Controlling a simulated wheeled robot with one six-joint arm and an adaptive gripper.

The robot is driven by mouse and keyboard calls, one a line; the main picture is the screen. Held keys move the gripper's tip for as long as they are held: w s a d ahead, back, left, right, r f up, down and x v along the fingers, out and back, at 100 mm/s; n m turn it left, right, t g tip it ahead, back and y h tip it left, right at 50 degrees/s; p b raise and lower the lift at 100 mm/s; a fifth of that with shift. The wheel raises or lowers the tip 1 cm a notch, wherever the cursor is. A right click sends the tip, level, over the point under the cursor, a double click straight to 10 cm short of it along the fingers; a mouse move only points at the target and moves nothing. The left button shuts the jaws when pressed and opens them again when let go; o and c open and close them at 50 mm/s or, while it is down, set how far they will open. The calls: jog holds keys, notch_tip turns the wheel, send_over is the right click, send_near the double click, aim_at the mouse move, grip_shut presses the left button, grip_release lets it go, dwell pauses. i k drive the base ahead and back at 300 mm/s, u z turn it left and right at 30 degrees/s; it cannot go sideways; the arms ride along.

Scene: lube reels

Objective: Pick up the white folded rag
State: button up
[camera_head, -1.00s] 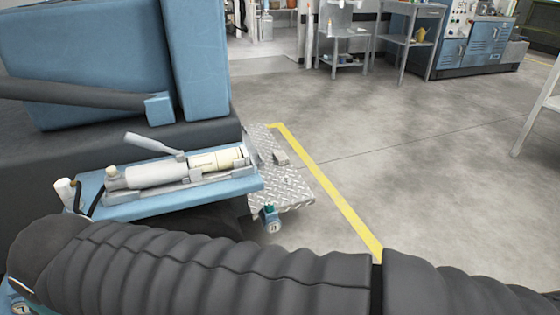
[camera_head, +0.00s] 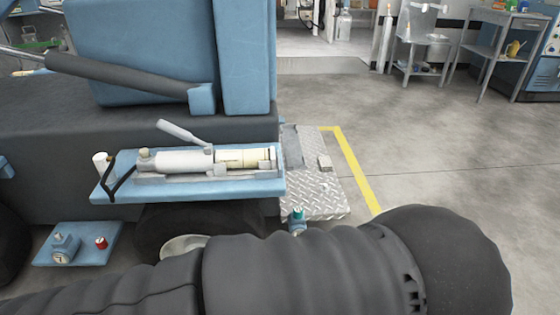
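I cannot make out a white folded rag for certain in this view. My gripper is not in view.
A blue shelf (camera_head: 235,187) on the machine (camera_head: 170,60) holds a white-and-cream hand pump (camera_head: 190,160). A lower blue plate (camera_head: 85,250) carries a gauge and a red-topped part. Metal carts (camera_head: 494,45) stand at the back right. The floor right of the yellow line (camera_head: 352,165) is clear.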

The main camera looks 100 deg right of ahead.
aim_at(324, 163)
jog(key=u, duration=0.1)
jog(key=i, duration=0.65)
jog(key=z, duration=4.35)
jog(key=i, duration=0.5)
